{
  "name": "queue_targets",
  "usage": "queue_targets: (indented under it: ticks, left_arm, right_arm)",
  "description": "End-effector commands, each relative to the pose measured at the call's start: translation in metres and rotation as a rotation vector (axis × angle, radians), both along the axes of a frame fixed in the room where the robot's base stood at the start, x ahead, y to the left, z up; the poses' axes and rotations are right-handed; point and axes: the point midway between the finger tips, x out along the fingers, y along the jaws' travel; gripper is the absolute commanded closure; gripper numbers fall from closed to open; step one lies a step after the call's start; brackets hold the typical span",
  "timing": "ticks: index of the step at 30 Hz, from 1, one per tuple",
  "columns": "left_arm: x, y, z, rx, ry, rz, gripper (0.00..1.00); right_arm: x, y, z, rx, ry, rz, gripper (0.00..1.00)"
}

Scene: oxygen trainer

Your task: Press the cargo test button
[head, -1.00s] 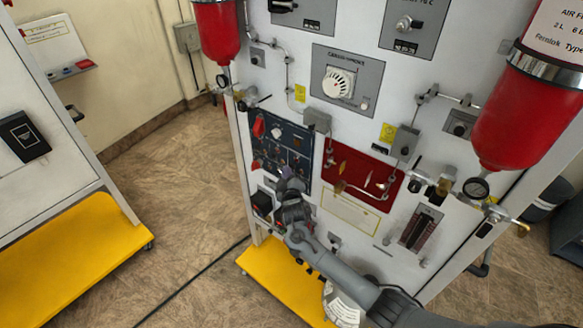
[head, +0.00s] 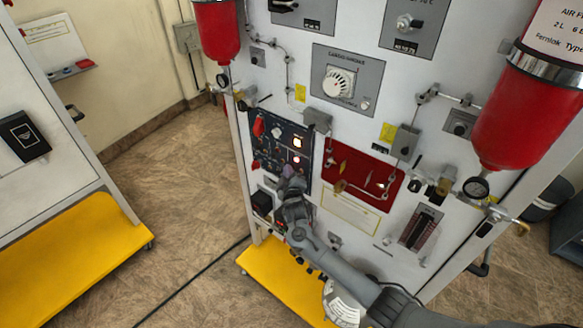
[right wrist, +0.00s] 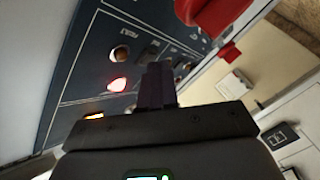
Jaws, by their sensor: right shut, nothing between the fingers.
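The dark blue control panel (head: 268,130) is on the lower left of the white trainer board. Two lamps on its right side are lit, an upper whitish-orange lamp (head: 297,142) and a lower reddish lamp (head: 296,160). In the right wrist view a red-white lamp (right wrist: 117,84) and an orange one (right wrist: 94,116) glow. My right gripper (head: 289,172) is at the panel's lower part, its fingers shut and empty. The shut fingers (right wrist: 157,84) point at the panel in the right wrist view and hide what is behind their tips. I cannot tell which control is the cargo test button. My left gripper is not in view.
Red guarded switches (head: 259,127) stand out at the panel's left edge; a red cover (right wrist: 215,12) is close to the fingers. A red plate with valves (head: 362,172) is to the right. Red bottles (head: 530,105) project from the board. A yellow base (head: 270,285) lies below.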

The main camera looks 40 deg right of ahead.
Motion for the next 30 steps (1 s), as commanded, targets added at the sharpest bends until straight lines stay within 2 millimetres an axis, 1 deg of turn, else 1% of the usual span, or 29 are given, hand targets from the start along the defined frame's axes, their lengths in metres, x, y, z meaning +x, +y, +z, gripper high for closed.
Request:
queue_targets:
  ticks: [11, 23, 30]
  left_arm:
    - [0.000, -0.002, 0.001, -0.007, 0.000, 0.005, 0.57]
    - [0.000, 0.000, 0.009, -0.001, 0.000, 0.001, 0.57]
    - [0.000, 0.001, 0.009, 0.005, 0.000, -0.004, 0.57]
  right_arm:
    - [0.000, -0.001, 0.000, 0.000, 0.001, -0.002, 1.00]
    - [-0.003, 0.013, 0.000, 0.001, 0.002, -0.001, 1.00]
    - [-0.003, 0.014, -0.001, 0.001, 0.001, -0.002, 1.00]
